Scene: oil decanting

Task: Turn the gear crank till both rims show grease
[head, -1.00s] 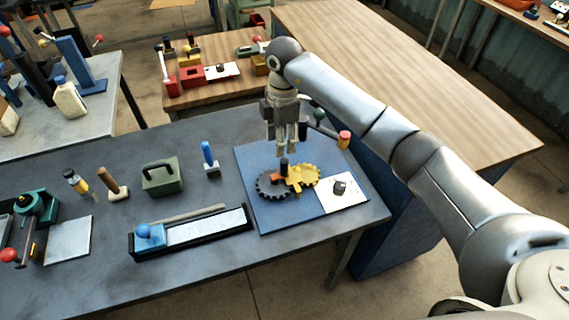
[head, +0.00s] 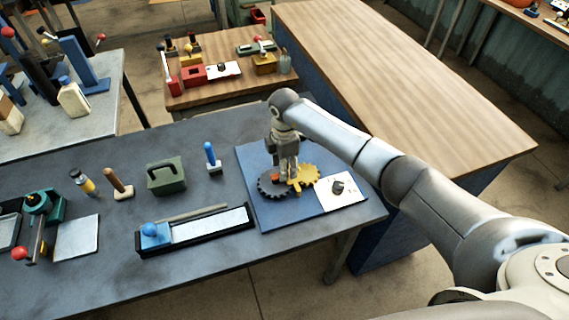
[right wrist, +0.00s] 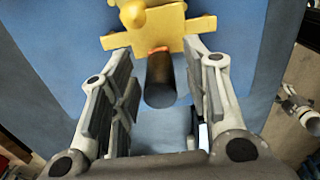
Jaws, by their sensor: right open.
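A dark gear (head: 268,188) and a yellow gear (head: 307,179) sit side by side on a blue board (head: 268,218) at the table's right end. My right gripper (head: 287,177) is down over the gears and hides much of the crank. In the right wrist view, a dark upright crank handle (right wrist: 160,82) with an orange edge at its far end stands between the open fingers (right wrist: 158,70). Gaps show on both sides of it. Part of the yellow gear (right wrist: 160,28) shows beyond. I cannot make out grease on the rims. My left gripper is not in view.
A white plate with a black knob (head: 338,187) lies right of the gears. A blue-handled tool (head: 211,155), a green box (head: 166,177) and a black tray (head: 245,221) stand to the left. The wooden counter (head: 400,70) behind is bare.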

